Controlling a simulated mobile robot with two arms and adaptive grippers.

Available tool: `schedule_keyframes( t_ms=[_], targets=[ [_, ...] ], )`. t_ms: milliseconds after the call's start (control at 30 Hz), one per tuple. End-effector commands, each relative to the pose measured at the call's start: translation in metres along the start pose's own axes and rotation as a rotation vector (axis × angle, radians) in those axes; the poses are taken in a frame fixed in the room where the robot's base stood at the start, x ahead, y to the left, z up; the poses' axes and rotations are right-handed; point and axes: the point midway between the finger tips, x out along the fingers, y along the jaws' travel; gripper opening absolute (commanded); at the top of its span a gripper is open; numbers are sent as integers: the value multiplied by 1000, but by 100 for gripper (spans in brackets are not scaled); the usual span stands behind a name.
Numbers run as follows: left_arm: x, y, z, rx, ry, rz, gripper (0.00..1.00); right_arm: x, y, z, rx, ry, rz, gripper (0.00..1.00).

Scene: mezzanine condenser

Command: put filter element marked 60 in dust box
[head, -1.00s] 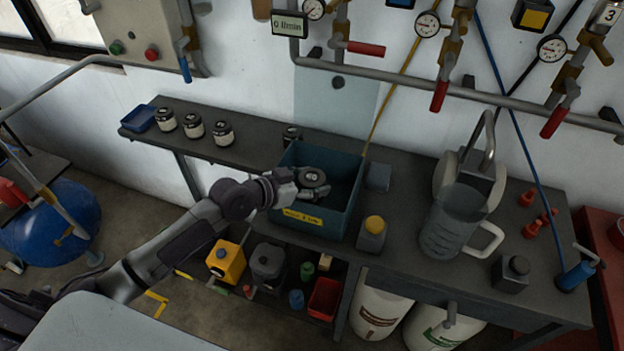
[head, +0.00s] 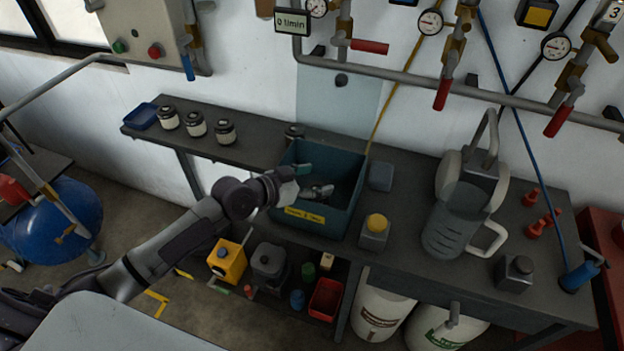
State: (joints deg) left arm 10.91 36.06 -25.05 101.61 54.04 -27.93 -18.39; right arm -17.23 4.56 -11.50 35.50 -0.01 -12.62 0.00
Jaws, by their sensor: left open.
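The dust box is a teal open bin (head: 345,218) with a yellow label, standing on the dark bench. My left gripper (head: 312,181) is over and partly inside the bin's opening, with its fingers spread and nothing between them. The filter element marked 60 does not show now; the bin's near wall and my gripper hide part of the bin's inside. Other dark-topped filter elements stand on the bench: a left one (head: 168,117), a middle one (head: 195,124), a right one (head: 225,132), and one partly hidden behind the bin (head: 294,132). Their marks are unreadable. My right gripper is out of view.
A blue tray (head: 141,116) lies at the bench's left end. A grey block (head: 381,176) and a yellow-capped container (head: 374,233) stand right of the bin. A large jug (head: 457,222) stands farther right. Pipes and gauges run along the wall above.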

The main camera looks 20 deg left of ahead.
Motion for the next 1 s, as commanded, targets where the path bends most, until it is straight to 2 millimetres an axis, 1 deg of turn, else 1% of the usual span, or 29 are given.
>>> schedule_keyframes(
  t_ms=[33, 167, 200, 267, 500, 600, 700, 833, 1000],
  targets=[
    [1, 5, 16, -10, -33, 10, 74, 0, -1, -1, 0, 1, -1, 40],
    [-3, 6, 3, -12, -33, 11, 74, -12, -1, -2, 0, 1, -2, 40],
    [-7, 5, 4, -11, -35, 11, 74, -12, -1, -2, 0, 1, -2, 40],
    [-18, 4, 8, -8, -34, 9, 74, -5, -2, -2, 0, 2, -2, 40],
    [-75, 3, 5, -3, -30, 7, 74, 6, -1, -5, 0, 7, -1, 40],
    [-94, 3, 2, -3, -27, 9, 74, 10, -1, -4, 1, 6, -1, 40],
    [-109, 2, 0, -4, -24, 6, 74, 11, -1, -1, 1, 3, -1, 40],
    [-120, 2, -2, -6, -20, 7, 74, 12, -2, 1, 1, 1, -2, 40],
    [-124, 3, -4, -6, -17, 7, 74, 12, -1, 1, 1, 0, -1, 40]
  ],
)
